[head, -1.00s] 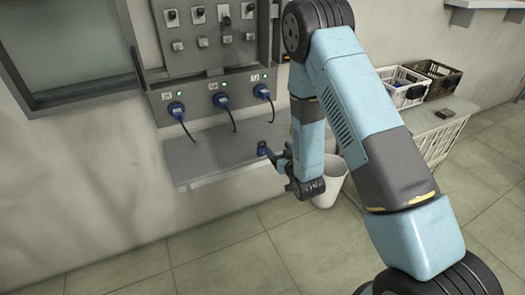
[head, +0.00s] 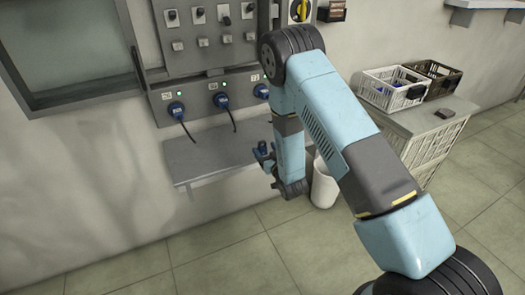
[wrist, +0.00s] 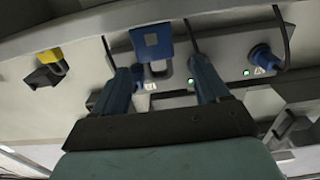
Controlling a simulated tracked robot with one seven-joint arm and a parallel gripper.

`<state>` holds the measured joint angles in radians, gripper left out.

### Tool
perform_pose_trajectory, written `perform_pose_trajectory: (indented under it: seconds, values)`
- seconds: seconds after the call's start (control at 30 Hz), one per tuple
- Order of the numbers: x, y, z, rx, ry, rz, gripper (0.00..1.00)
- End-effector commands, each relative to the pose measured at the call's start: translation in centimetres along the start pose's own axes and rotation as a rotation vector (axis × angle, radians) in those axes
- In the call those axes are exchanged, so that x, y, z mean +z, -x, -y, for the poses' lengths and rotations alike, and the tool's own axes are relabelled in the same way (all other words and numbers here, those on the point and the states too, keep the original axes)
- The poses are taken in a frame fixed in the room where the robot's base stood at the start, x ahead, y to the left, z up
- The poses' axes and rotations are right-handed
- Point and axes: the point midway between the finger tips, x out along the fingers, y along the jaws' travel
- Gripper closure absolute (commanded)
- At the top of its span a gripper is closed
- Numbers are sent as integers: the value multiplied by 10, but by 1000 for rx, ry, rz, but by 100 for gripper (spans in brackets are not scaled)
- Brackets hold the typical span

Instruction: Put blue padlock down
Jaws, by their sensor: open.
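My gripper (wrist: 167,70) is open, with one blue finger on each side and visible gaps to the padlock. What the padlock rests on is hard to tell. In the head view my gripper (head: 263,154) is over the right part of the grey shelf (head: 212,158); I cannot make out the padlock there.
The wall panel (head: 195,97) has blue plugs (head: 176,109) with hanging cables and green lights. A yellow-and-black part (wrist: 48,60) is at left in the wrist view. A white bin (head: 324,187) stands below right. Crates (head: 388,98) sit on a side counter.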

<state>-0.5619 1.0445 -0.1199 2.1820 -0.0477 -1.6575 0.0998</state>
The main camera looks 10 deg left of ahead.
Motion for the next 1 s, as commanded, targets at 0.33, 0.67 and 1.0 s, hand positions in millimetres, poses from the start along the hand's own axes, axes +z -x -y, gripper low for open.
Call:
perform_pose_trajectory:
  seconds: [0.33, 0.67, 1.0]
  values:
    - [0, -31, -1, -2, 2, -2, 26]
    - [1, -56, -2, -1, 0, 0, 26]
    - [1, -56, -2, -1, 0, 0, 42]
